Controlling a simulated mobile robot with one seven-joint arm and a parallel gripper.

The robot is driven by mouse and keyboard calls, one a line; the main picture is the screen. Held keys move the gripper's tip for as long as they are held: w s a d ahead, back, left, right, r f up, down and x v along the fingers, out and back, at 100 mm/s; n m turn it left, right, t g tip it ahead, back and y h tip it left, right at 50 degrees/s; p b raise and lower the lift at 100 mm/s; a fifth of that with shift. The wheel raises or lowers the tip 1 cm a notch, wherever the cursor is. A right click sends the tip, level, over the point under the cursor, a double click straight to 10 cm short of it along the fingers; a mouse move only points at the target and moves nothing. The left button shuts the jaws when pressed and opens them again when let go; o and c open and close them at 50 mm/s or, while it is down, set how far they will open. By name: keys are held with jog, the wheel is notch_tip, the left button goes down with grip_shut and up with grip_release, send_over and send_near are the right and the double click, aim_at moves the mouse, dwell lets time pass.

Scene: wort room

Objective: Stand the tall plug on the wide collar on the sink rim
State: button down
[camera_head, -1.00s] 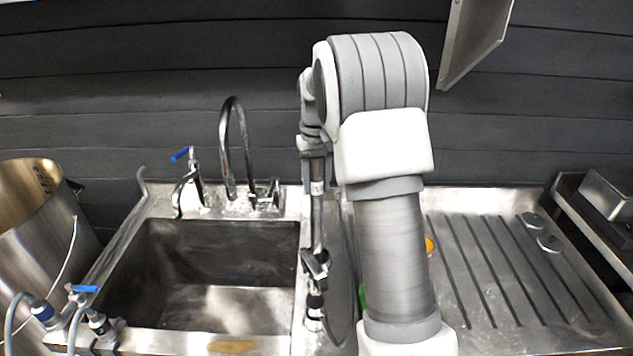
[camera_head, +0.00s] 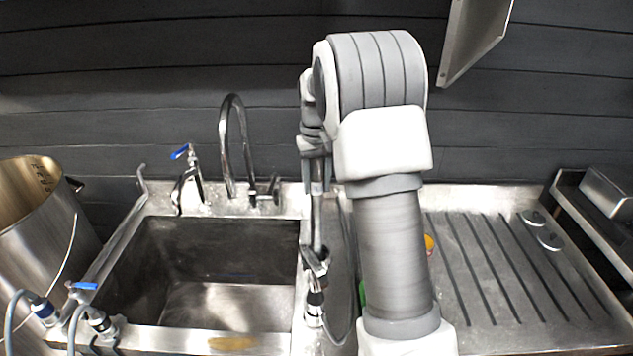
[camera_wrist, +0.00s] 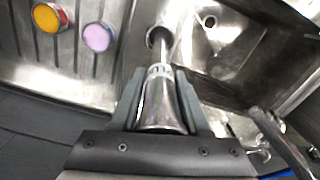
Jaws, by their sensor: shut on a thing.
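The stem points away from the wrist camera. Its far end overlaps a round, bright-rimmed ring (camera_wrist: 150,37), which looks like the wide collar on the strip beside the sink basin. I cannot tell whether stem and collar touch.
The sink basin (camera_head: 215,270) lies left of my arm, with a curved tap (camera_head: 232,140) behind it. The ribbed drainboard (camera_head: 490,300) is on the right. A metal pot (camera_head: 35,225) stands far left.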

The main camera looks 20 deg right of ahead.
dwell(0.3)
jog(key=shift+c, duration=1.6)
grip_release()
jog(key=shift+f, duration=0.1)
